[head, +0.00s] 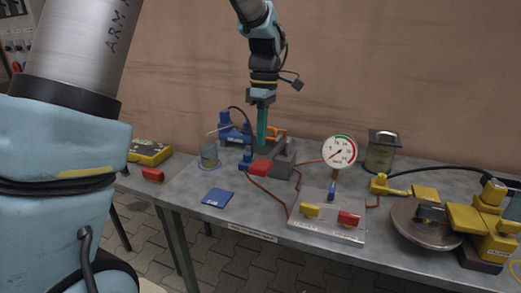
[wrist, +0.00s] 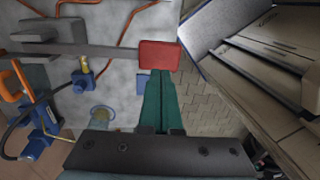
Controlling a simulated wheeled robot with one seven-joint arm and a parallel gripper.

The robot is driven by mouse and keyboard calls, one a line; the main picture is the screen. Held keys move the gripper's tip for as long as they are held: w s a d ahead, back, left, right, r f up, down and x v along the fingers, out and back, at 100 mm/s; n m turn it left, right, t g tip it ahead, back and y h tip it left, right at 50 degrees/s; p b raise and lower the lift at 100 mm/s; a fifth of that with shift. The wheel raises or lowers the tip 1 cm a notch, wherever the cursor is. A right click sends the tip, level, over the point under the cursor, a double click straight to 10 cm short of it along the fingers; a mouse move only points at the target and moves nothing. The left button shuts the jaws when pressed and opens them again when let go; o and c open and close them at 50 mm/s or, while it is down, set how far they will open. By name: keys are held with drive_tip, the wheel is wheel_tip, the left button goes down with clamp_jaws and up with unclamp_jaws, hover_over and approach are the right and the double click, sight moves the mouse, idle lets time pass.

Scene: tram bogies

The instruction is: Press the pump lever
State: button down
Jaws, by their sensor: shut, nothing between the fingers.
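The pump lever shows in the wrist view as a grey bar ending in a red pad (wrist: 160,55). In the head view the red pad (head: 260,167) sits at the front of a grey pump block (head: 282,160) on the table. My gripper (head: 262,144) points down with its teal fingers shut and empty, above and slightly behind the red pad in the picture. In the wrist view the shut fingertips (wrist: 160,73) reach the near edge of the red pad. I cannot tell whether they touch it.
A blue pad (head: 217,197) lies in front.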

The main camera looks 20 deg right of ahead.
sight(260, 163)
drive_tip(key=shift+s+a+f+p, duration=0.15)
drive_tip(key=shift+f+p, duration=0.1)
drive_tip(key=shift+f, duration=0.9)
drive_tip(key=shift+s+a+f+p, duration=0.1)
drive_tip(key=shift+f+p, duration=0.1)
drive_tip(key=shift+f, duration=0.95)
drive_tip(key=shift+f, duration=0.15)
